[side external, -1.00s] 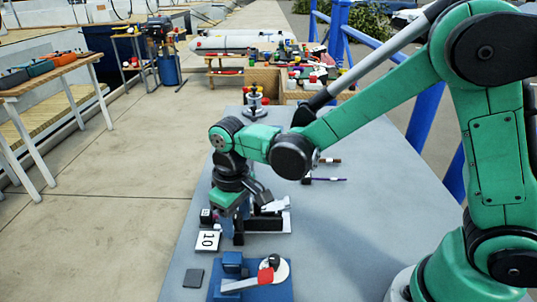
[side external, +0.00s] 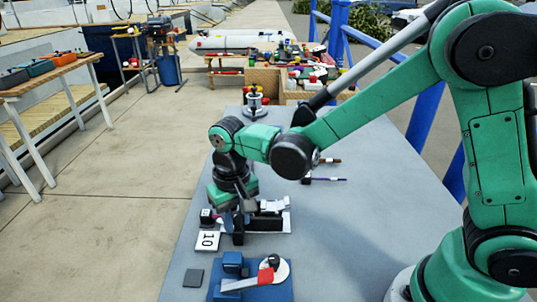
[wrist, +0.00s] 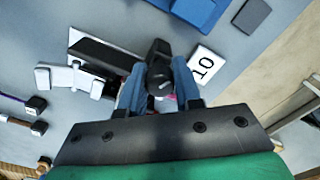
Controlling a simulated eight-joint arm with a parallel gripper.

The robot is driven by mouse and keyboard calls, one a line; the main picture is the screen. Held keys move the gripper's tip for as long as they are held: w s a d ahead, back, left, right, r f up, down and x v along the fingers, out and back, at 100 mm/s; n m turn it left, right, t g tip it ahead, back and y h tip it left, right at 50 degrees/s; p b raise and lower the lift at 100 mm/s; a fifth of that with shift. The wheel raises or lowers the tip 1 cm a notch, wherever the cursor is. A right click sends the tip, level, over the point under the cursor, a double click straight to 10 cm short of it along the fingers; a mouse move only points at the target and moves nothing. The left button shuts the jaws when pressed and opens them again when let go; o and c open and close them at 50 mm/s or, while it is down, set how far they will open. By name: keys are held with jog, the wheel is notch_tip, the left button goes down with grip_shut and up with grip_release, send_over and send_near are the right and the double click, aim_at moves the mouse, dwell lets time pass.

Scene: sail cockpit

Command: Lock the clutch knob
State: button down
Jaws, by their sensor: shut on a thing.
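A black knob (wrist: 158,68) with a small pale mark stands between my gripper's two blue-grey fingers (wrist: 158,92) in the wrist view. The fingers are shut on it, one on each side. The knob sits at one end of a black block (wrist: 105,55), which lies along a white plate. In the side external view my gripper (side external: 236,212) points down at the left end of the black block (side external: 265,223). There the gripper hides the knob. I cannot tell which way the knob's mark counts as locked.
A white card marked 10 (side external: 208,241) lies close to my gripper, beside a small dark cube (side external: 206,215). A blue fixture with a red lever (side external: 247,281) is in front, next to a dark grey square (side external: 193,278). Thin tools (side external: 325,180) lie behind. The grey table's right side is clear.

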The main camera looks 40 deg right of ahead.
jog(key=m, duration=0.4)
jog(key=shift+m, duration=1.1)
jog(key=m, duration=0.2)
jog(key=shift+m, duration=0.3)
jog(key=m, duration=0.4)
jog(key=c, duration=0.9)
grip_release()
jog(key=shift+r, duration=0.1)
